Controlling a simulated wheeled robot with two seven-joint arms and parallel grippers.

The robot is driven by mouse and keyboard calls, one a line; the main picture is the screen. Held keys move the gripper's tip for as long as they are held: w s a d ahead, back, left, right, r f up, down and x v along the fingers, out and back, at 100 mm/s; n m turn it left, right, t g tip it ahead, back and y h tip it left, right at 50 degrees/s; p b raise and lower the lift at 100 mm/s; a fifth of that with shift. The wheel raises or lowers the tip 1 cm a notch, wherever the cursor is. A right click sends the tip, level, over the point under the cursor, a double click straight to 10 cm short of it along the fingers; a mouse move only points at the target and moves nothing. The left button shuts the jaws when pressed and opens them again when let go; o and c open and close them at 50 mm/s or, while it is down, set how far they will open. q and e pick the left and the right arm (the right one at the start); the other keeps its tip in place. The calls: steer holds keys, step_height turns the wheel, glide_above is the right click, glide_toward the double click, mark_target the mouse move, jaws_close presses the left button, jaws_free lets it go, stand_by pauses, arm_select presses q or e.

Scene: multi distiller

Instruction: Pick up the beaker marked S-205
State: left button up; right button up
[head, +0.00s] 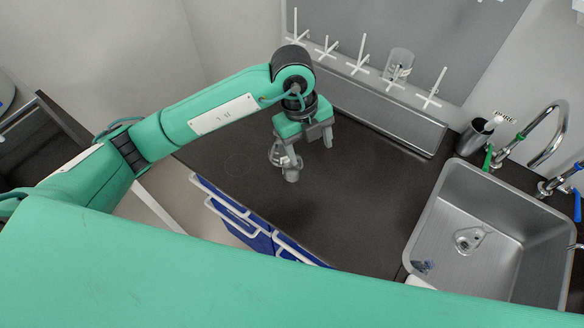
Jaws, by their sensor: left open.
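A clear glass beaker (398,65) with a dark marking hangs on a peg of the drying rack at the back wall; the marking is too small to read. My left gripper (309,154) is open above the black counter, to the left of the rack and well apart from this beaker. A small clear glass-like shape (275,154) shows beside its left finger; I cannot tell what it is or whether the finger touches it. My right gripper is not in view.
The drying rack (385,112) has several white pegs and a metal tray below. A steel sink (505,235) with taps is at the right. A dark cup with a brush (472,138) stands behind it. The black counter (345,215) between gripper and sink is clear.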

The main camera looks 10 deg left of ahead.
arm_select(q)
steer(key=w+a+n+y, duration=0.1)
steer(key=w+a+y, duration=0.1)
steer(key=a, duration=0.2)
steer(key=p, duration=0.2)
glide_toward(292, 166)
steer(key=s, duration=0.1)
steer(key=s+d+f, duration=0.1)
steer(key=s, duration=0.1)
steer(key=shift+f+t, duration=0.1)
steer(key=shift+t, duration=0.3)
steer(key=shift+f+p, duration=0.5)
step_height(292, 166, down, 3)
steer(key=shift+a+f+p, duration=0.15)
steer(key=shift+f+p, duration=0.1)
steer(key=shift+p, duration=0.55)
steer(key=shift+f, duration=0.5)
steer(key=c, duration=1.1)
